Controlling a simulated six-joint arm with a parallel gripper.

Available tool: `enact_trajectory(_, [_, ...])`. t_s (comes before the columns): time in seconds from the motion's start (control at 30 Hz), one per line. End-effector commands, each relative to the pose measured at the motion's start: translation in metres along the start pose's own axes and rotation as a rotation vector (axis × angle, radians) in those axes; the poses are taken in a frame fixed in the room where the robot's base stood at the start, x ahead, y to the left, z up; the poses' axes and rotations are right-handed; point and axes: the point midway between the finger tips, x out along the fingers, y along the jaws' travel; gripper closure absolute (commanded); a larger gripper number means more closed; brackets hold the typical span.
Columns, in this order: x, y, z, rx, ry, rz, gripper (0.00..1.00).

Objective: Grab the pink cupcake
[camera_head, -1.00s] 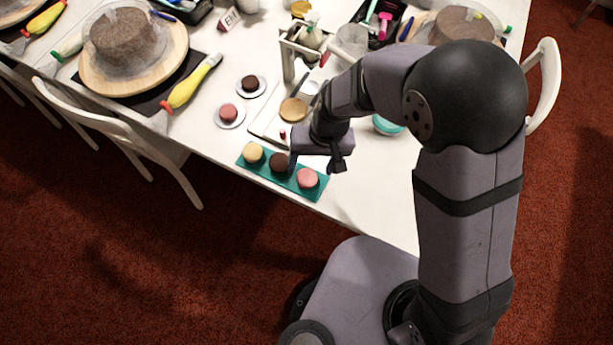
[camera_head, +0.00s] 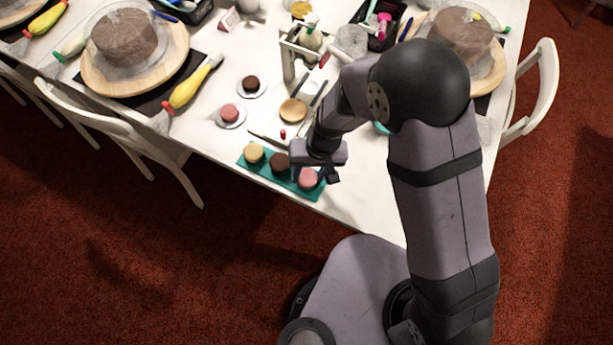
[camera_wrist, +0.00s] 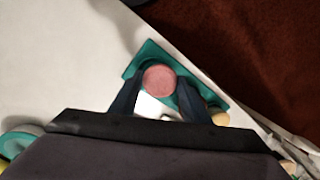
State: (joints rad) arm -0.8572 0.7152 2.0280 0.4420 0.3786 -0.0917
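A round pink cupcake (camera_head: 308,178) sits on the teal tray (camera_head: 290,184) at its near right end. A brown cupcake (camera_head: 279,162) and a yellow cupcake (camera_head: 254,153) stand in line with it. My gripper (camera_head: 315,177) is above the tray's right end, its fingers pointing down on either side of the pink cupcake. The brown cupcake is partly hidden behind the right finger there.
Another pink cupcake (camera_head: 230,112) is on a small white plate, and a dark one (camera_head: 250,83) is on a second plate. The table's front edge runs close beside the tray. A tool stand (camera_head: 290,62) is behind my gripper.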

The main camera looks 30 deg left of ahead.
Motion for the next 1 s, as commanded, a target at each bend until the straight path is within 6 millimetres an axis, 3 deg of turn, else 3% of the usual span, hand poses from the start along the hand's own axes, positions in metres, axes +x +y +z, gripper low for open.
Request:
enact_trajectory(0.1, [0.0, 0.0, 0.0, 0.0, 0.0, 0.0, 0.8])
enact_trajectory(0.57, [-0.007, -0.002, -0.001, 0.0, 0.001, -0.002, 0.8])
enact_trajectory(0.77, [-0.025, -0.005, -0.001, -0.001, 0.004, -0.002, 0.8])
enact_trajectory(1.0, [-0.062, -0.011, -0.002, -0.001, 0.005, -0.002, 0.8])
